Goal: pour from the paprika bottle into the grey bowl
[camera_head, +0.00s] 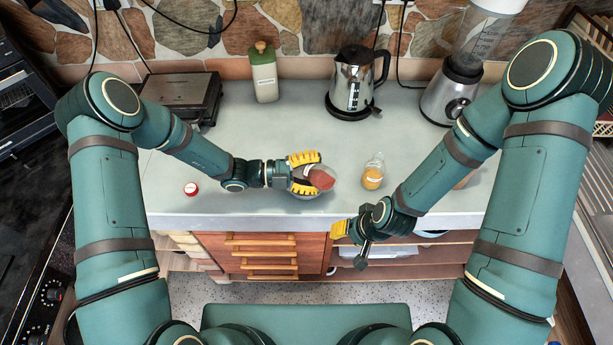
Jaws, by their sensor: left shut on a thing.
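My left gripper (306,174) is shut on the paprika bottle (321,178), a clear bottle with red contents. The bottle is tilted over, with its red part toward the right, above the counter. The grey bowl (304,195) shows only as a small grey edge beneath the gripper and bottle; most of it is hidden. I cannot tell whether any powder is leaving the bottle. My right gripper (343,230) hangs by the counter's front edge, away from the bottle and bowl; its fingers are seen too edge-on to judge.
A small jar with orange-yellow contents (373,172) stands right of the bottle. A red-and-white cap (191,188) lies at the left. A grill (182,95), green mill (264,75), kettle (354,82) and blender (455,92) line the back. The counter (235,125) is clear mid-left.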

